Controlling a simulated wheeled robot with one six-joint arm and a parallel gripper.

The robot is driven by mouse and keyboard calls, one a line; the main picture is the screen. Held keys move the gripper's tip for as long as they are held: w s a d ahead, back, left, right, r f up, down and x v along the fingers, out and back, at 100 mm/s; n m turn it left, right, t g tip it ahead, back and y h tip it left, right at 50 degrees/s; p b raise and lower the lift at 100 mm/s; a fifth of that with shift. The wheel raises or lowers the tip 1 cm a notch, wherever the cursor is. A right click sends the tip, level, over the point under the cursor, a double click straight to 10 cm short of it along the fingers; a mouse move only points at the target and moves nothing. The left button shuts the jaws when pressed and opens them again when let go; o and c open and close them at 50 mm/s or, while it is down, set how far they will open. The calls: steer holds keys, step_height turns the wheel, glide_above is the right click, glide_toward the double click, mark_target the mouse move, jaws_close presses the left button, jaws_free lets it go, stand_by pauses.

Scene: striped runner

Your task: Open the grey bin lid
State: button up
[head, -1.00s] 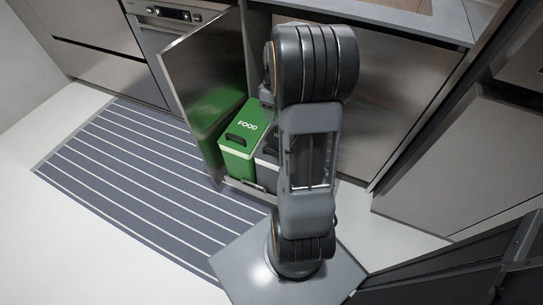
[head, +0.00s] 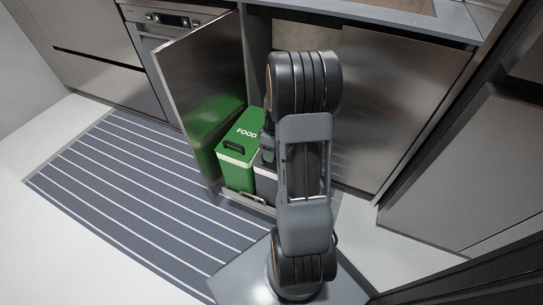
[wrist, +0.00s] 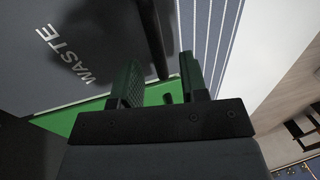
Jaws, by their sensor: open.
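The grey bin (head: 264,183) stands in the open cabinet, right of the green bin, mostly hidden behind my arm in the head view. In the wrist view its dark grey lid (wrist: 45,75) fills the upper left, marked WASTE, and looks shut. A dark rounded bar (wrist: 153,30), seemingly the lid's handle or raised edge, runs down towards my fingers. My gripper (wrist: 160,65) is open, with one finger on each side of the bar's lower end. I cannot tell whether the fingers touch it.
The green FOOD bin (head: 237,152) is close beside the grey bin; its green edge shows below my fingers in the wrist view (wrist: 55,122). The open cabinet door (head: 190,85) stands left of the bins. A striped runner (head: 115,195) covers the floor at left.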

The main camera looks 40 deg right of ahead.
steer(key=shift+a+f, duration=0.1)
steer(key=shift+f, duration=0.25)
jaws_close()
stand_by(0.4)
